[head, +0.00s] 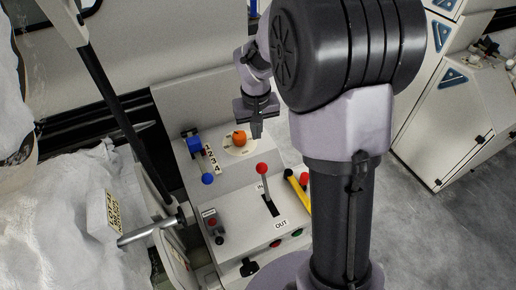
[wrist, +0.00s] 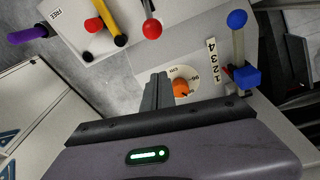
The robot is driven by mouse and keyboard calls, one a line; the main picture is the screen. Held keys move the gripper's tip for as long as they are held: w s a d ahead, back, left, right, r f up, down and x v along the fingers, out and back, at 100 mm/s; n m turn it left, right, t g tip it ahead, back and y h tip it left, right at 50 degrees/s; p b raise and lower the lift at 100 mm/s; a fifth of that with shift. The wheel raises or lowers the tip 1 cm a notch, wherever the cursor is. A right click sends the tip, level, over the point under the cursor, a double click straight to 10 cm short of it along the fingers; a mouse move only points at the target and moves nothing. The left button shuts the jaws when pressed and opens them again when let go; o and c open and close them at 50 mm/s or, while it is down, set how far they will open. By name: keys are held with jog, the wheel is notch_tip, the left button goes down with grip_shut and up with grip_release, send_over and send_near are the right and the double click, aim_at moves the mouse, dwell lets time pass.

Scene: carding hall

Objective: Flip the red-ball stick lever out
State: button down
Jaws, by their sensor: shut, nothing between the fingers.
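The red-ball stick lever (head: 264,180) stands up from a dark slot in the pale control panel. Its ball is beside the IN label (head: 261,188), and the open dark part of the slot lies toward the OUT label (head: 281,224). Its red ball (wrist: 152,29) also shows at the top of the wrist view, with its slot out of frame. My gripper (head: 257,132) is shut and empty, behind and above the lever, apart from it. In the wrist view its fingers (wrist: 158,90) are together near the orange knob.
An orange knob (head: 239,138) on a round dial is left of my gripper. A blue-ball lever (head: 207,179) is at left by a number strip (head: 211,159). A yellow-and-black handle (head: 298,190) is close right of the red-ball lever. Buttons line the panel's front.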

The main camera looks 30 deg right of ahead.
notch_tip(320, 180, down, 9)
jog(key=s+b, duration=0.2)
jog(key=b, duration=0.2)
jog(key=shift+s, duration=0.15)
jog(key=shift+r, duration=0.1)
